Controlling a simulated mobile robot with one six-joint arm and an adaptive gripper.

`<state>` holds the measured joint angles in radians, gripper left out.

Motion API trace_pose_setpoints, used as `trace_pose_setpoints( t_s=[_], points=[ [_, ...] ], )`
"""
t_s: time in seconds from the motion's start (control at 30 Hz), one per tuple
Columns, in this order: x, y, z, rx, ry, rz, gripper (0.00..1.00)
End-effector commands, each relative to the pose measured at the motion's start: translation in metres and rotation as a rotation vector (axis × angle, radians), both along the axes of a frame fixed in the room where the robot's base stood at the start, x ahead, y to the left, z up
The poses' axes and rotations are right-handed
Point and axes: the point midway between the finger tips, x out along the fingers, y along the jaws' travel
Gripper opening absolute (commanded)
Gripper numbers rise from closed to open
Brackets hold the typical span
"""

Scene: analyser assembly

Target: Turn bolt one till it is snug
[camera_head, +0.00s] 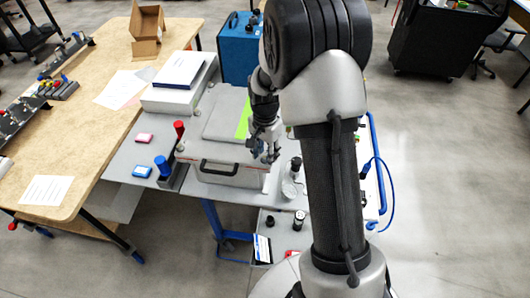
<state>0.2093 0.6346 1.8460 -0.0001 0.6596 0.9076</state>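My gripper (268,154) points down over the right front part of a grey case (228,171) with a black handle, on the grey work table. A flat grey lid or panel with a bright green strip (243,118) lies behind the gripper. I cannot make out bolt one; it is too small to tell or hidden by my gripper and arm. The gripper's fingers are small and dark here, and I cannot tell whether they are open or hold anything.
A red-handled tool (180,130) and a blue-handled tool (162,165) stand left of the case. A blue box (239,47) stands behind it. A clear jar (290,187) and a dark cylinder (296,164) stand to its right. A wooden table (110,60) adjoins on the left.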

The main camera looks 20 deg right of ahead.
Motion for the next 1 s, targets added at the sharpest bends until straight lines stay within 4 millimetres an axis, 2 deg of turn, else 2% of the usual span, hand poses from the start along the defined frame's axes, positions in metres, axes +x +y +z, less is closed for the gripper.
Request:
trace_pose_setpoints(
  t_s=[0.17,0.27,0.5,0.7,0.83,1.0],
  points=[
    [0.000,0.000,0.008,0.000,-0.001,0.000,0.37],
    [0.001,0.000,0.024,0.000,-0.004,0.000,0.37],
    [0.001,0.000,0.076,-0.001,-0.005,0.000,0.37],
    [0.000,0.000,0.108,0.000,-0.004,0.000,0.37],
    [0.000,0.000,0.118,0.000,-0.001,0.000,0.37],
    [0.000,0.000,0.121,0.000,0.000,0.000,0.37]
  ],
)
